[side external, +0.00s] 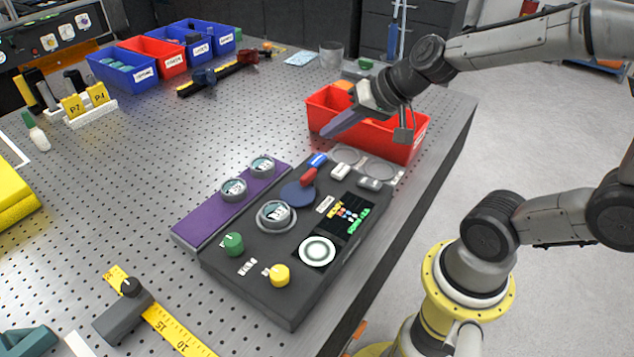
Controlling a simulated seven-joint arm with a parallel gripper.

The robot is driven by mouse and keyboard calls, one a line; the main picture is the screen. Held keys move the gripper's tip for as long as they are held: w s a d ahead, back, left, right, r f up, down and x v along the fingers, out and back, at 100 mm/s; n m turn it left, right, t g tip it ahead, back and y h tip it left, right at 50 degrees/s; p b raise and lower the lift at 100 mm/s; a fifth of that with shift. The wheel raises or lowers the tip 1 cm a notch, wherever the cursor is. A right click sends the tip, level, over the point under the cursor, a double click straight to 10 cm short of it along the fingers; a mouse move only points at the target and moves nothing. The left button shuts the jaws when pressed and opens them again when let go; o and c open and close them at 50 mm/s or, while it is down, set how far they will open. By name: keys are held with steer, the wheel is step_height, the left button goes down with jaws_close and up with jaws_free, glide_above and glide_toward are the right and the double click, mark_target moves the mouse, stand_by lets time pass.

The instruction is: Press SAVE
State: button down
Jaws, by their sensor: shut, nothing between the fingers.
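The dark control panel (272,288) lies on the perforated table. It carries a green knob (233,243), a yellow knob (279,274), a round dial (275,214), a white ring target (317,251) and a small lit screen (346,214). Near its far end are a red piece and a blue piece (317,159) and small pale keys (340,171). The lettering is too small to tell which is SAVE. My gripper (326,134) is shut and empty. It is above the panel's far end, in front of the red bin, apart from the panel.
The red bin (410,152) stands just behind the panel, close to my gripper. A purple strip with two dials (205,220) lies along the panel's left side. Blue and red labelled bins (125,75) stand at the back left. The table's right edge is near the panel.

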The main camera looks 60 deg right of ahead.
steer(key=shift+t, duration=0.4)
steer(key=v, duration=0.4)
steer(key=shift+w+d+r, duration=0.1)
steer(key=shift+w+d, duration=0.1)
steer(key=shift+d, duration=0.1)
glide_toward(335, 168)
steer(key=shift+w+a+f, duration=0.15)
steer(key=shift+w+f, duration=0.3)
steer(key=shift+w, duration=0.35)
steer(key=shift+w+a+f, duration=0.15)
steer(key=shift+w+f, duration=0.25)
steer(key=shift+w, duration=0.4)
steer(key=shift+w+a+f, duration=0.15)
steer(key=shift+w+f, duration=0.3)
steer(key=shift+w, duration=0.4)
steer(key=shift+f, duration=0.1)
steer(key=shift+f, duration=0.35)
steer(key=shift+f, duration=0.5)
stand_by(0.6)
steer(key=shift+r, duration=0.9)
